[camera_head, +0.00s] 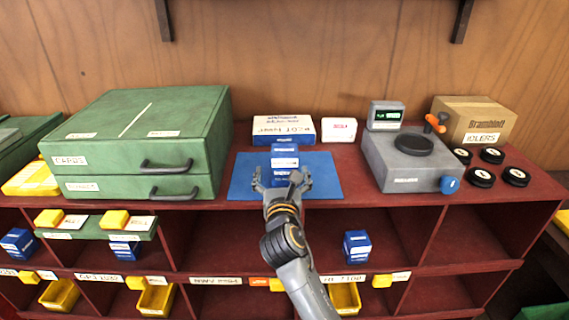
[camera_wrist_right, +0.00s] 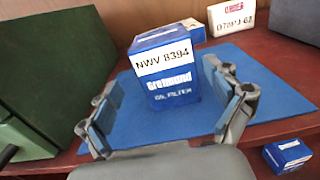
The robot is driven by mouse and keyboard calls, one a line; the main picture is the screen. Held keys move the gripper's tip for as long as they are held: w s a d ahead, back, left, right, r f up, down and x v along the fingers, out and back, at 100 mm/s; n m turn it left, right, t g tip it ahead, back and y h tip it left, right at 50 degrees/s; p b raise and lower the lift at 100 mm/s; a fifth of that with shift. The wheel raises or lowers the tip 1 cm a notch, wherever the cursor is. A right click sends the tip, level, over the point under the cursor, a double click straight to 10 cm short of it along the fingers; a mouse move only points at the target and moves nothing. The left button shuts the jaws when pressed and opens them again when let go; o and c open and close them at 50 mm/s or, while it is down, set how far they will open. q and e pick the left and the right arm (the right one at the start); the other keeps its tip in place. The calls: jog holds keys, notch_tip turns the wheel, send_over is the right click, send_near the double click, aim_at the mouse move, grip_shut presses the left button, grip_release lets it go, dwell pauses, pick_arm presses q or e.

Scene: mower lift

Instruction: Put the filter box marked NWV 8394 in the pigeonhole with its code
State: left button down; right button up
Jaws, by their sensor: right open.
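The blue and white filter box marked NWV 8394 (camera_wrist_right: 172,75) stands upright on the blue mat. It also shows in the head view (camera_head: 285,158), on the bench top. My right gripper (camera_head: 281,180) is open in front of the box, its fingers spread to either side of the box's near face. In the wrist view my right gripper's fingers (camera_wrist_right: 168,108) show no contact with it. A label starting NWV (camera_head: 216,281) is on the shelf strip below the wide middle-left pigeonhole (camera_head: 230,240), which looks empty; its digits are blurred. My left gripper is not in view.
The blue mat (camera_head: 329,178) lies between a green drawer cabinet (camera_head: 140,140) and a grey device (camera_head: 410,160). A blue and white carton (camera_head: 283,129) and a small white box (camera_head: 339,130) stand behind. Another blue box (camera_head: 356,246) sits in a pigeonhole to the right.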

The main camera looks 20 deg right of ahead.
jog(key=x, duration=0.2)
jog(key=p+x, duration=0.1)
jog(key=x, duration=0.1)
jog(key=shift+w+d+f, duration=0.1)
jog(key=shift+w+d, duration=0.2)
jog(key=shift+d, duration=0.2)
jog(key=shift+w, duration=0.25)
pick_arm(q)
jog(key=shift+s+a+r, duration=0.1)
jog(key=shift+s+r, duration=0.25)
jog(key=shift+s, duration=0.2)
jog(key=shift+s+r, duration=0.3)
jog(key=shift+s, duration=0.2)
pick_arm(e)
jog(key=shift+s, duration=0.1)
jog(key=shift+c, duration=0.5)
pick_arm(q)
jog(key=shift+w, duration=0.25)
pick_arm(e)
jog(key=c, duration=1.5)
jog(key=shift+c, duration=0.2)
